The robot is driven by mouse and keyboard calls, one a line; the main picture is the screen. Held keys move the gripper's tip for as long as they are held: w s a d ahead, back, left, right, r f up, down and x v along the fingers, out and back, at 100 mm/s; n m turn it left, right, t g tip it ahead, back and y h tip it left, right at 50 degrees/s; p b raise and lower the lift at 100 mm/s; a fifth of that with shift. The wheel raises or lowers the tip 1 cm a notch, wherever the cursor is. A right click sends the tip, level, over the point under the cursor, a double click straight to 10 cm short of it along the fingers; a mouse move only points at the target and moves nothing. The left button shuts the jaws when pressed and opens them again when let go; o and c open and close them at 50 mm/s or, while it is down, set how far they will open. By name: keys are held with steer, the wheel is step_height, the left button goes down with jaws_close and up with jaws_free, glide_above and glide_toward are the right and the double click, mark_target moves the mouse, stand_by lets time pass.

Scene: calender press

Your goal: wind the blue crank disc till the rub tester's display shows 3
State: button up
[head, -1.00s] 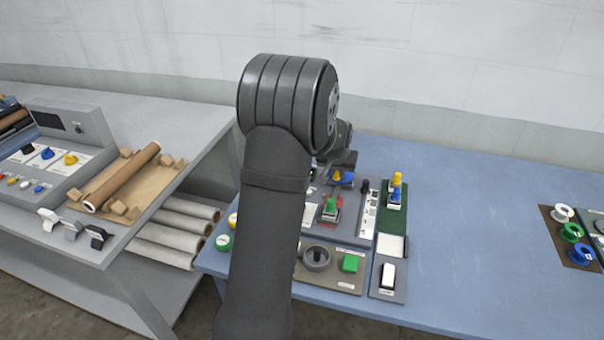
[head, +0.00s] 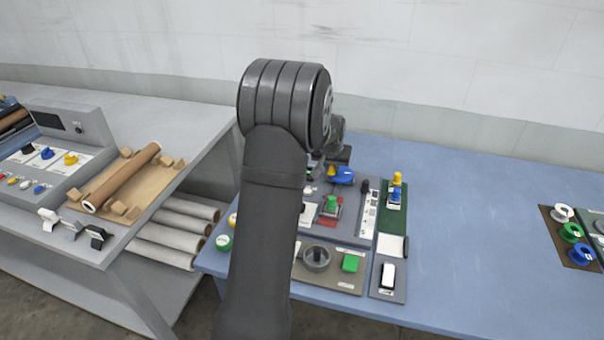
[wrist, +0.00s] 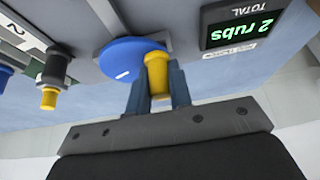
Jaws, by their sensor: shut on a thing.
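The blue crank disc (wrist: 118,60) shows in the wrist view on the rub tester's grey face, with a white mark near its lower edge. Its yellow handle (wrist: 156,72) stands between the two fingers of my gripper (wrist: 157,85), which is shut on it. The tester's display (wrist: 243,26), right of the disc in the wrist view, reads "2 rubs" in green, with "TOTAL" beside it. In the head view the blue disc (head: 342,176) sits at the back of the tester, partly hidden by my arm.
A yellow-tipped knob (wrist: 52,80) stands left of the disc in the wrist view.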

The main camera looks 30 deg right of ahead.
steer(key=shift+w+d+f, duration=0.15)
steer(key=shift+w+d, duration=0.25)
steer(key=shift+w, duration=0.15)
steer(key=shift+w+d, duration=0.25)
steer(key=shift+d, duration=0.45)
steer(key=shift+s+d, duration=0.1)
steer(key=shift+d, duration=0.75)
steer(key=o, duration=1.2)
